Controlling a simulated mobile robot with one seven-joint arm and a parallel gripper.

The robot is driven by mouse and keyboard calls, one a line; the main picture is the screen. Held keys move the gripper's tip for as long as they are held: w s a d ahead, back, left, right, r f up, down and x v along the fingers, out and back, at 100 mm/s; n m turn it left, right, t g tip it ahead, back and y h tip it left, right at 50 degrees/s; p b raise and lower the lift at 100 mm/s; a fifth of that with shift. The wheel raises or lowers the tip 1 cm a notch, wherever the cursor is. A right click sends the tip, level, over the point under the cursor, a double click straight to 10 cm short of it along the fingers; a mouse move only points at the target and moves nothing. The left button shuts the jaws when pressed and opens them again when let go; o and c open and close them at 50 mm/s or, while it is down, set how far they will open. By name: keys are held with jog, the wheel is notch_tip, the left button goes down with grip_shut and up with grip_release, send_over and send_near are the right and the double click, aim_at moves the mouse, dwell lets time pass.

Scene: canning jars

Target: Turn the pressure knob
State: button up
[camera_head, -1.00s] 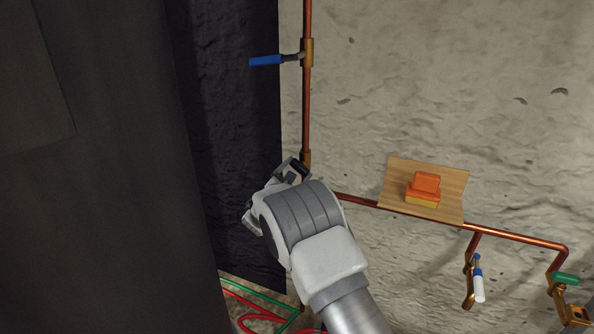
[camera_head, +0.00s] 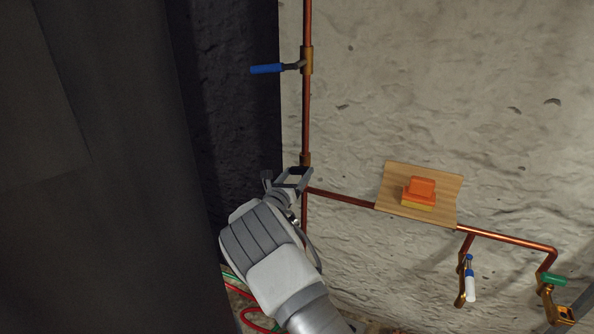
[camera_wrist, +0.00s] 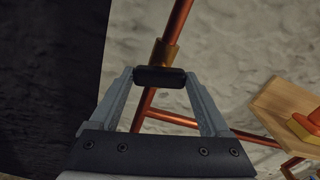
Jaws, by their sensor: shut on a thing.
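My gripper (camera_head: 292,177) is at the vertical copper pipe, near the joint where a horizontal pipe branches right. In the wrist view my gripper's two grey fingers reach forward and their tips are shut on a short black rounded piece (camera_wrist: 160,77). It appears to be the pressure knob, lying crosswise between the tips in front of the brass pipe fitting (camera_wrist: 165,54). Whether it is fixed to the pipe cannot be told. In the head view the knob is too small and too dark to make out clearly.
A blue-handled valve (camera_head: 266,69) sits higher on the vertical pipe. To the right, a wooden shelf (camera_head: 390,200) bears an orange and yellow block (camera_head: 420,192). A white-and-blue handle (camera_head: 470,287) and a green-handled valve (camera_head: 553,280) hang lower right. A dark panel stands left.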

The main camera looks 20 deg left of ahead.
jog(key=shift+n, duration=0.6)
jog(key=shift+p, duration=0.3)
jog(key=o, duration=1.2)
jog(key=shift+s, duration=0.15)
jog(key=s+a+p, duration=0.2)
jog(key=s+p, duration=0.1)
jog(key=s, duration=1.4)
jog(key=shift+a, duration=0.2)
